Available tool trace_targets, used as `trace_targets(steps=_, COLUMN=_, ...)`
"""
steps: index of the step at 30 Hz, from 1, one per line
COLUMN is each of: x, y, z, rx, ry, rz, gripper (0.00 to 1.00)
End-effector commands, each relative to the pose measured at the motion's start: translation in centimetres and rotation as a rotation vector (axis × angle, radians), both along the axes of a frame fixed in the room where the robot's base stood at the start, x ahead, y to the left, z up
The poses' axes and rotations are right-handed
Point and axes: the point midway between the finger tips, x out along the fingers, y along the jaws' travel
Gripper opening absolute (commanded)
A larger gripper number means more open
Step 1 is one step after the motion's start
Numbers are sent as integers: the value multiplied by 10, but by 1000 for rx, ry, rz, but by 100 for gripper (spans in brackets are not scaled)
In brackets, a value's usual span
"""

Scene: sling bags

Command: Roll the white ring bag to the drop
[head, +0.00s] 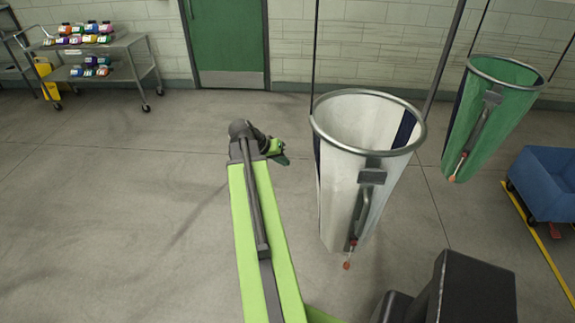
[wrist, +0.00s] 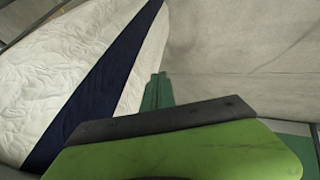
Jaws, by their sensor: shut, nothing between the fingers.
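The white ring bag (head: 350,165) hangs from dark straps in the middle right of the head view, its metal ring at the top, open and looking empty in the part I see. A dark navy stripe runs down it, and a grey bracket with a lever and a red-orange tip is on its near side. The bag's white cloth (wrist: 65,65) fills the left of the wrist view. My gripper (head: 281,158) is just left of the bag in the head view, shut and empty. Its green fingers (wrist: 158,92) also show in the wrist view, close beside the cloth; contact is unclear.
A green ring bag (head: 490,120) hangs to the right. A blue cart (head: 548,180) stands at the right edge by a yellow floor line. A grey shelf cart (head: 95,50) with coloured items stands at the back left, near a green door (head: 228,40). Floor on the left is clear.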

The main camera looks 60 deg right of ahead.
Motion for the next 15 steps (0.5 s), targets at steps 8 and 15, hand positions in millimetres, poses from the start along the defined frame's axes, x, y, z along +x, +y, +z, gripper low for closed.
trace_targets(steps=8, x=-18, y=-34, z=-59, rx=1, ry=-1, rz=-1, gripper=0)
trace_targets(steps=15, x=-50, y=-47, z=-53, rx=1, ry=0, rz=0, gripper=0)
